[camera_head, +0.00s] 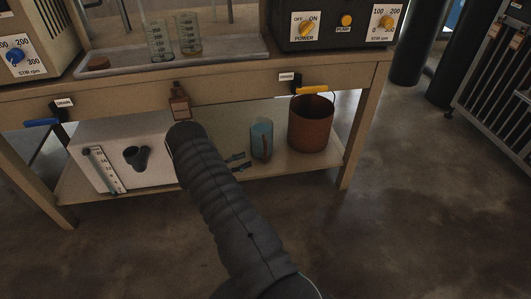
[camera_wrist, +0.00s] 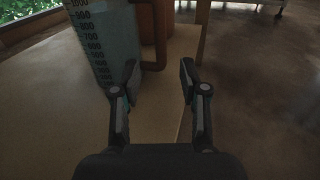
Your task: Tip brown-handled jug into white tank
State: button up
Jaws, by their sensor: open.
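The clear bluish jug (camera_head: 261,134) stands upright on the bench's lower shelf. In the wrist view the jug (camera_wrist: 103,45) fills the upper left, with measuring marks and a brown handle (camera_wrist: 154,60) on its right side. The white tank (camera_head: 108,178) sits at the shelf's left end, with a dark opening (camera_head: 137,158) and a level scale. In the wrist view my gripper (camera_wrist: 159,76) is open and empty; the handle appears ahead, between the fingertips. I cannot tell the exact gap.
Beakers stand in a tray (camera_head: 120,67) above. The floor (camera_head: 420,220) at right is clear.

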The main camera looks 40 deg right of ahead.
aim_at(265, 151)
jog(key=shift+s+d+r, duration=0.15)
jog(key=shift+d, duration=0.3)
jog(key=x, duration=0.6)
jog(key=shift+s+d, duration=0.1)
jog(key=shift+d, duration=0.3)
jog(key=shift+x, duration=1.05)
jog(key=shift+b, duration=0.35)
grip_shut()
jog(key=shift+r, duration=0.1)
